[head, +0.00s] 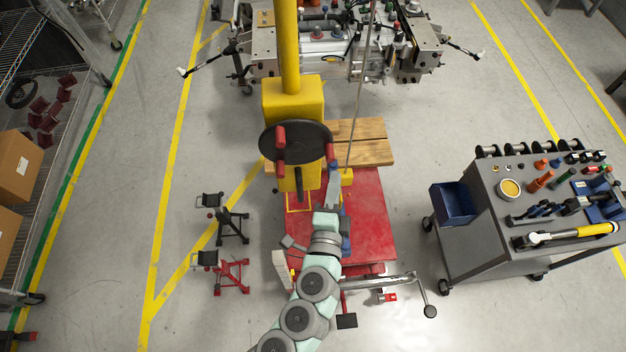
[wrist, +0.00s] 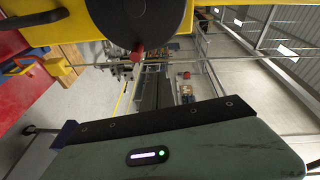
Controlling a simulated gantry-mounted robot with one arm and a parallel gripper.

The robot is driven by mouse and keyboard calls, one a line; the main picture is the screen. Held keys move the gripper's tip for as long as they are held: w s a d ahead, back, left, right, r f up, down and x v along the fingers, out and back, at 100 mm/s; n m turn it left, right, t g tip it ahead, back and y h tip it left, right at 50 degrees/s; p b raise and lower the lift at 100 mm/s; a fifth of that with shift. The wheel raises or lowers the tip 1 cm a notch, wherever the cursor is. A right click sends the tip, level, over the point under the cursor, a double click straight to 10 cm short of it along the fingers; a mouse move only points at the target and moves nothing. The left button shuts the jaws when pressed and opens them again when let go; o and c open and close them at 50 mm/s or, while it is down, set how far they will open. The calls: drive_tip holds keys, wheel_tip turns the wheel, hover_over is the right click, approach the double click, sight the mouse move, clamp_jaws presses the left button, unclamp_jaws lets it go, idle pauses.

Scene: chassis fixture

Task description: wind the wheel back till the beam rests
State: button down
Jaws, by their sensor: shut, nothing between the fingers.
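The wheel (head: 296,142) is a black disc with red handles, mounted on a yellow housing (head: 293,98) on an upright yellow post. One red handle (head: 280,150) sticks out on its left part, and another (head: 330,151) shows at its right edge. In the wrist view the dark wheel (wrist: 130,18) fills the top middle, with a red handle (wrist: 138,53) at its lower edge. My gripper (head: 333,188) is shut and empty, just below the wheel's right edge. I cannot tell whether it touches the handle. I cannot single out the beam or see whether it rests.
A red platform (head: 370,215) lies under my arm, with wooden boards (head: 365,150) behind it. A thin line (head: 361,90) runs down beside the post. A grey tool cart (head: 500,225) stands right, two small stands left (head: 232,272). A metal fixture (head: 340,45) stands behind.

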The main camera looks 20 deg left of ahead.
sight(277, 141)
drive_tip(key=s+a+r+n+y, duration=0.1)
drive_tip(key=s+a+r+y, duration=0.2)
drive_tip(key=a+y, duration=0.2)
drive_tip(key=shift+g, duration=0.4)
drive_tip(key=x, duration=0.6)
drive_tip(key=b+x, duration=0.1)
drive_tip(key=x, duration=0.5)
drive_tip(key=shift+w+d+r, duration=0.15)
drive_tip(key=shift+d, duration=0.1)
idle(0.7)
drive_tip(key=a, duration=0.1)
drive_tip(key=s+a, duration=0.1)
drive_tip(key=a, duration=0.1)
drive_tip(key=shift+s+r+p, duration=0.15)
drive_tip(key=shift+s+p, duration=0.1)
drive_tip(key=shift+p, duration=0.15)
drive_tip(key=shift+a, duration=0.15)
drive_tip(key=shift+s+a+f, duration=0.3)
drive_tip(key=shift+s+a, duration=0.05)
drive_tip(key=shift+a, duration=0.35)
drive_tip(key=shift+s+a+f, duration=0.3)
drive_tip(key=shift+a, duration=0.35)
